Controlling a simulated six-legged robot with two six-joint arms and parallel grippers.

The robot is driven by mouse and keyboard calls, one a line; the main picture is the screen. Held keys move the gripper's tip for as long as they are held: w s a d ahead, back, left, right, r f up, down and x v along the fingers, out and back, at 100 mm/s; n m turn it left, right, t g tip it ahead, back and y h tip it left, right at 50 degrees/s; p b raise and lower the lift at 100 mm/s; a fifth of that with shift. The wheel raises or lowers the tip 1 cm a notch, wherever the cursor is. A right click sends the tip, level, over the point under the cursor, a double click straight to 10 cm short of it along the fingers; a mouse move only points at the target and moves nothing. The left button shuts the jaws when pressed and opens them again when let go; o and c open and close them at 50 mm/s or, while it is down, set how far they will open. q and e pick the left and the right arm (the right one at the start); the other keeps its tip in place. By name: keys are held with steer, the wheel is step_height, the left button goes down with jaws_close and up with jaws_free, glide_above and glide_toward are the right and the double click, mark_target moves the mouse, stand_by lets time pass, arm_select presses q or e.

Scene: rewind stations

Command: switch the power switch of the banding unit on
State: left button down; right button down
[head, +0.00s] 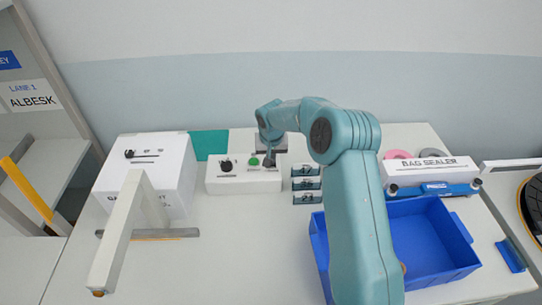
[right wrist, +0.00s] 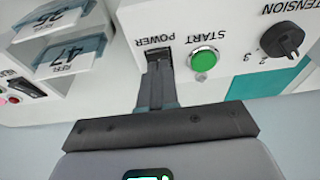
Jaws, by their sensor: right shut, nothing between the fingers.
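The white control box (head: 243,184) stands in the middle of the table. In the right wrist view its panel (right wrist: 225,28) appears upside down, with a power label, a green start button (right wrist: 204,60) and a black tension knob (right wrist: 284,38). My right gripper (right wrist: 158,75) is shut and empty, its fingertips at the dark power switch under the power label. They cover most of the switch, so its position and any contact cannot be told. In the head view my right gripper (head: 268,160) is at the box's right end. My left gripper is not in view.
A white box (head: 150,165) with a beam in front stands left. Labelled blocks (head: 306,184) sit right of the control box. A blue bin (head: 440,240) and a bag sealer (head: 430,172) are at right. The front middle of the table is clear.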

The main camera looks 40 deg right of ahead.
steer(key=shift+f, duration=0.45)
steer(key=shift+f+b, duration=0.5)
steer(key=shift+b, duration=0.35)
steer(key=shift+s, duration=0.1)
steer(key=shift+a+r, duration=0.15)
steer(key=shift+r, duration=0.05)
steer(key=shift+w+d+r+p, duration=0.4)
steer(key=shift+w+d+p, duration=0.05)
steer(key=shift+w+d, duration=0.05)
